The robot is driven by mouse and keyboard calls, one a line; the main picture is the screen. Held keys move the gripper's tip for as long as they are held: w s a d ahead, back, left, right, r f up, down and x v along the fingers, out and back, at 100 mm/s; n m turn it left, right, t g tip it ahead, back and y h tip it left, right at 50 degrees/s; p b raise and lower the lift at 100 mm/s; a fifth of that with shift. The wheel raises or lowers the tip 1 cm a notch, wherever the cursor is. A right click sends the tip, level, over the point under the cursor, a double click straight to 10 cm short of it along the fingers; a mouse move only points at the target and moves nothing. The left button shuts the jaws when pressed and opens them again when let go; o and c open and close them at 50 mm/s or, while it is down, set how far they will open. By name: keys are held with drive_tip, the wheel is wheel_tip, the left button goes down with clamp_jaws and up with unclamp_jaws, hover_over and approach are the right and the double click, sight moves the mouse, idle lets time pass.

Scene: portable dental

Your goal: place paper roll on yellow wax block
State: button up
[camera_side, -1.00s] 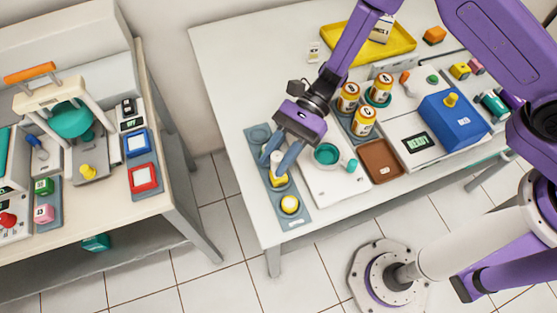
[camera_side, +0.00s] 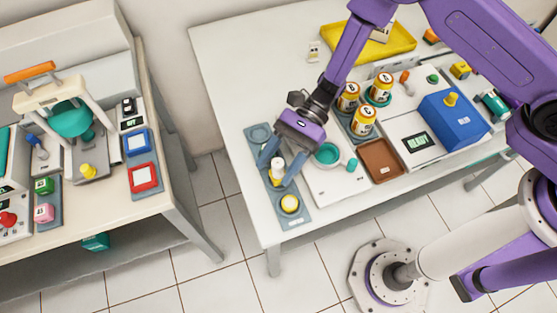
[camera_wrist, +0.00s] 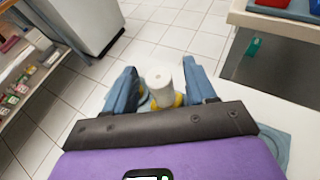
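The paper roll (camera_side: 277,164) is a white upright cylinder. It stands on a yellow wax block (camera_side: 279,183) in the middle of the blue-grey tray (camera_side: 301,218). In the wrist view the roll (camera_wrist: 160,86) is upright, with yellow (camera_wrist: 179,100) showing at its base. My gripper (camera_side: 275,174) is open around the roll, one finger on each side. In the wrist view gaps show between the roll and both fingers of my gripper (camera_wrist: 162,84). The contact between roll and block is partly hidden.
A white device with a teal cup (camera_side: 327,154) stands just right of my gripper. A brown tray (camera_side: 381,160) and labelled jars (camera_side: 362,121) are farther right. The table's front edge is close to the tray.

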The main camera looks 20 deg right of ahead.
drive_tip(key=shift+w+d+r, duration=0.15)
drive_tip(key=shift+d+r, duration=0.05)
drive_tip(key=v, duration=1.1)
drive_tip(key=shift+d, duration=0.25)
drive_tip(key=shift+w+r, duration=0.1)
drive_tip(key=shift+r, duration=0.05)
drive_tip(key=s+d+r+n+t+h, duration=0.3)
drive_tip(key=s+d+r+n+h, duration=0.2)
drive_tip(key=s+d+n, duration=0.5)
drive_tip(key=s+d+r+n+t+h, duration=0.4)
drive_tip(key=s+d+r+n, duration=0.5)
drive_tip(key=d+n, duration=0.5)
drive_tip(key=s+d+h, duration=0.1)
drive_tip(key=d+h, duration=0.1)
drive_tip(key=shift+d, duration=0.35)
